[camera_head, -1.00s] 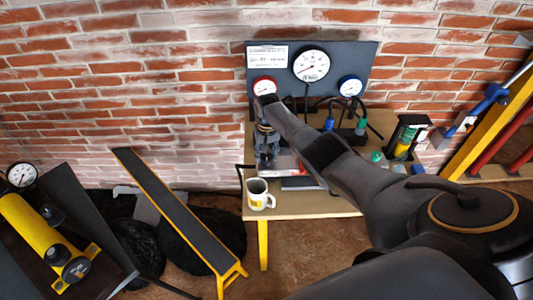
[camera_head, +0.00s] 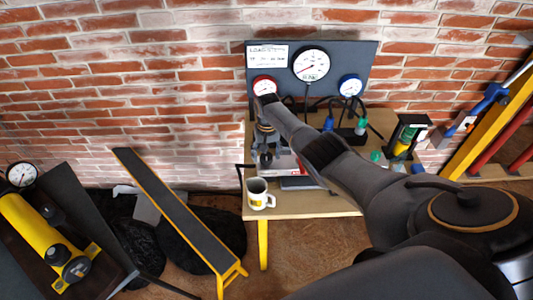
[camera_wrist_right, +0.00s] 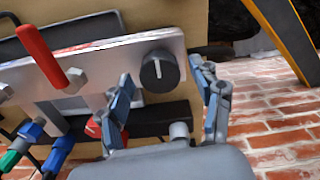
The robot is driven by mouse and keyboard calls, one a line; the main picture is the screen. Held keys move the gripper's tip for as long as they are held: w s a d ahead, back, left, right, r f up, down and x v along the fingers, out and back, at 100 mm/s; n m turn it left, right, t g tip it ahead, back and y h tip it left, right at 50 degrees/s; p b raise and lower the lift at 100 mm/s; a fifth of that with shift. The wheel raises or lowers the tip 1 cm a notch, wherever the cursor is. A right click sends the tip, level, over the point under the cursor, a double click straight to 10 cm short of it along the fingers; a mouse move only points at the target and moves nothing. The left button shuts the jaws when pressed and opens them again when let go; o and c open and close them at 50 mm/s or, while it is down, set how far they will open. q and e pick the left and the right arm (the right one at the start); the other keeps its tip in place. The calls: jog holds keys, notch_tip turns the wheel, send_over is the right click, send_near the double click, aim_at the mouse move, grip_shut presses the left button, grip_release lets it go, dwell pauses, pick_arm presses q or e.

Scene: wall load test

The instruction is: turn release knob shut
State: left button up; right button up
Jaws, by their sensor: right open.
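The release knob (camera_wrist_right: 159,71) is a round black knob with a white pointer line, on a pale metal plate (camera_wrist_right: 95,68). The line runs nearly upright in the right wrist view. My right gripper (camera_wrist_right: 161,78) is open, with one finger on each side of the knob. Gaps show between the fingers and the knob, and I see no contact. In the head view my right gripper (camera_head: 265,153) hangs over the bench's left part, and I cannot make out the knob there. My left gripper is not in view.
A red lever (camera_wrist_right: 52,58) stands beside the knob on the plate. A white mug (camera_head: 259,195) stands at the front left of the wooden bench (camera_head: 315,207). A dark gauge panel (camera_head: 338,68) stands behind. Hoses and bottles lie to the right.

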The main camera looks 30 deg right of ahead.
aim_at(267, 156)
jog(key=shift+r, duration=0.15)
notch_tip(267, 156, up, 12)
dwell(0.4)
jog(key=shift+d, duration=0.1)
